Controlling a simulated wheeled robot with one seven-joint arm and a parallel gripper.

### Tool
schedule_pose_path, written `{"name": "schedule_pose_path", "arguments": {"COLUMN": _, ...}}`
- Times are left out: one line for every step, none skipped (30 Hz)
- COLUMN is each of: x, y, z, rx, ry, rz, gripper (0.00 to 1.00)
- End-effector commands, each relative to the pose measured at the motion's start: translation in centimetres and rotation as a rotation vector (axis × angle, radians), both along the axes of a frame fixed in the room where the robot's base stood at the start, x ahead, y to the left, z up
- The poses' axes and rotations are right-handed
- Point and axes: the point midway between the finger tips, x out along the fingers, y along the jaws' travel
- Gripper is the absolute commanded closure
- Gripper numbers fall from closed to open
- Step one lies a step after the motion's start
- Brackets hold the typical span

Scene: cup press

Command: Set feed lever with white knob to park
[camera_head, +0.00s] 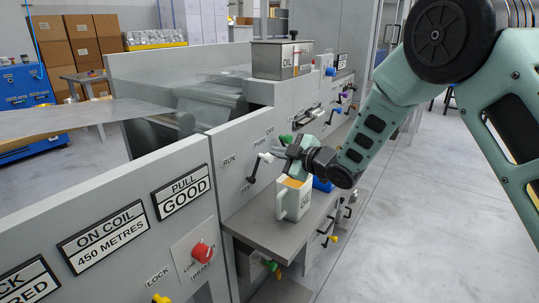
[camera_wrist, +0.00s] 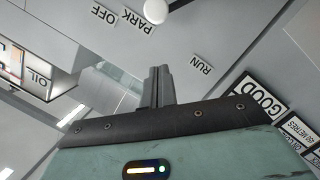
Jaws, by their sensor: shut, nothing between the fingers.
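The feed lever's white knob (camera_head: 266,157) shows on the grey machine front in the head view, on a dark lever arm slanting up to the right. RUN, PARK, OFF and a partly legible lower label surround it. In the wrist view the white knob (camera_wrist: 155,11) is at the top edge, beside the PARK label (camera_wrist: 132,20) on the side toward RUN (camera_wrist: 201,64). The lever's exact setting is unclear. My gripper (camera_head: 282,152) is shut and empty, just right of the knob in the head view. Its closed fingers (camera_wrist: 160,73) point toward the panel, apart from the knob in the wrist view.
A white mug (camera_head: 293,200) with orange-brown contents stands on the grey shelf (camera_head: 262,232) below my gripper. Green, blue and other coloured knobs lie farther along the machine. The floor at right is clear.

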Motion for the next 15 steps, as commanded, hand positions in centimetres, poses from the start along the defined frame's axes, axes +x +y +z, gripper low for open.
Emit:
{"name": "schedule_pose_path", "arguments": {"x": -0.8, "y": -0.7, "z": 0.4, "rx": 0.002, "ry": -0.002, "rz": 0.0, "gripper": 1.0}}
{"name": "schedule_pose_path", "arguments": {"x": -1.3, "y": -1.1, "z": 0.5, "rx": 0.002, "ry": -0.001, "rz": 0.001, "gripper": 1.0}}
{"name": "schedule_pose_path", "arguments": {"x": -1.8, "y": -1.5, "z": 0.6, "rx": 0.002, "ry": -0.001, "rz": 0.001, "gripper": 1.0}}
{"name": "schedule_pose_path", "arguments": {"x": -2.2, "y": -1.9, "z": 0.7, "rx": 0.001, "ry": -0.001, "rz": 0.001, "gripper": 1.0}}
{"name": "schedule_pose_path", "arguments": {"x": -2.5, "y": -2.2, "z": 0.8, "rx": 0.002, "ry": -0.001, "rz": 0.001, "gripper": 1.0}}
{"name": "schedule_pose_path", "arguments": {"x": -2.9, "y": -2.5, "z": 0.9, "rx": 0.002, "ry": -0.002, "rz": 0.001, "gripper": 1.0}}
{"name": "schedule_pose_path", "arguments": {"x": -3.1, "y": -2.8, "z": 0.9, "rx": 0.001, "ry": -0.003, "rz": 0.002, "gripper": 1.0}}
{"name": "schedule_pose_path", "arguments": {"x": -3.4, "y": -2.9, "z": 1.0, "rx": 0.001, "ry": -0.002, "rz": 0.002, "gripper": 1.0}}
{"name": "schedule_pose_path", "arguments": {"x": -3.6, "y": -3.1, "z": 1.0, "rx": 0.001, "ry": -0.003, "rz": 0.002, "gripper": 1.0}}
{"name": "schedule_pose_path", "arguments": {"x": -3.8, "y": -3.3, "z": 1.1, "rx": 0.002, "ry": -0.003, "rz": 0.002, "gripper": 1.0}}
{"name": "schedule_pose_path", "arguments": {"x": -3.9, "y": -3.4, "z": 1.1, "rx": 0.001, "ry": -0.002, "rz": 0.003, "gripper": 1.0}}
{"name": "schedule_pose_path", "arguments": {"x": -4.0, "y": -3.5, "z": 1.1, "rx": 0.001, "ry": -0.002, "rz": 0.003, "gripper": 1.0}}
{"name": "schedule_pose_path", "arguments": {"x": -4.0, "y": -3.5, "z": 1.1, "rx": 0.002, "ry": -0.003, "rz": 0.002, "gripper": 1.0}}
{"name": "schedule_pose_path", "arguments": {"x": -4.1, "y": -3.6, "z": 1.1, "rx": 0.002, "ry": -0.003, "rz": 0.002, "gripper": 1.0}}
{"name": "schedule_pose_path", "arguments": {"x": -4.1, "y": -3.6, "z": 1.1, "rx": 0.002, "ry": -0.003, "rz": 0.002, "gripper": 1.0}}
